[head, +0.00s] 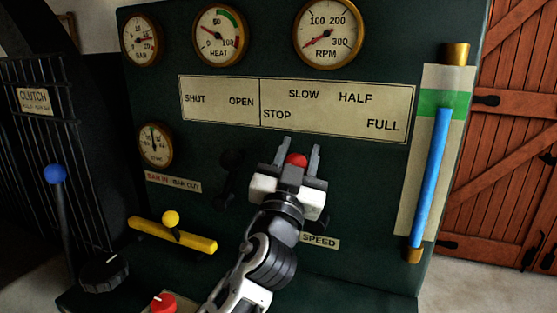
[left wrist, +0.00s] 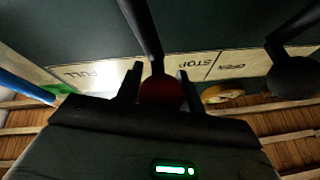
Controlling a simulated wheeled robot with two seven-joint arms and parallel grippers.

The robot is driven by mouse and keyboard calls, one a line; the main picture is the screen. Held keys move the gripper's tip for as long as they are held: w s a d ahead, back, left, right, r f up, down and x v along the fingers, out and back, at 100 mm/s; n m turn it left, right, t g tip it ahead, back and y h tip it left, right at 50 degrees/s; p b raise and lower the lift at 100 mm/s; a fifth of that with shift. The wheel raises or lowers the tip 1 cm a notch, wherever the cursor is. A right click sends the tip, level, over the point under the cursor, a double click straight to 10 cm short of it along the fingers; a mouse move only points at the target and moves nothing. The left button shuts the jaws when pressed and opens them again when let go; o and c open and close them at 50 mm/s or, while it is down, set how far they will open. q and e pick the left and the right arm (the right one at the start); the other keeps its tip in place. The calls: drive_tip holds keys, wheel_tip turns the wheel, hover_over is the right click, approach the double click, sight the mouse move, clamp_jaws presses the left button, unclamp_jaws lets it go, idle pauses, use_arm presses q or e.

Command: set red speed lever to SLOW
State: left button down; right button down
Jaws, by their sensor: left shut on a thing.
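The red speed lever's knob (head: 297,159) sits between the fingers of my left gripper (head: 300,158). That gripper is shut on it. In the left wrist view the red knob (left wrist: 161,92) shows between the two dark fingers, with its dark rod running up from it. The scale plate (head: 397,130) above reads STOP, SLOW, HALF and FULL. The knob is below the plate, roughly under SLOW and a little right of STOP; I cannot tell its exact mark. The SPEED label (head: 321,242) is below. My gripper and arm hide the lever's lower part in the head view.
A black-knobbed lever (head: 231,160) stands close left of my gripper. A blue gauge tube (head: 431,180) is on the right.

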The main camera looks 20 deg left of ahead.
use_arm(q)
drive_tip(key=shift+d, duration=0.15)
use_arm(e)
drive_tip(key=shift+f, duration=0.1)
use_arm(q)
drive_tip(key=c, duration=1.2)
unclamp_jaws()
use_arm(e)
drive_tip(key=shift+s+d, duration=0.1)
use_arm(q)
drive_tip(key=shift+s, duration=0.1)
use_arm(e)
drive_tip(key=shift+f, duration=0.1)
use_arm(q)
drive_tip(key=shift+s+f, duration=0.3)
drive_tip(key=b+v, duration=0.7)
drive_tip(key=v, duration=0.8)
drive_tip(key=shift+s+r, duration=0.15)
use_arm(e)
drive_tip(key=shift+a+f+t, duration=0.2)
drive_tip(key=shift+f, duration=0.45)
drive_tip(key=shift+a+f+t, duration=0.15)
drive_tip(key=shift+f+t, duration=0.05)
drive_tip(key=shift+f, duration=0.4)
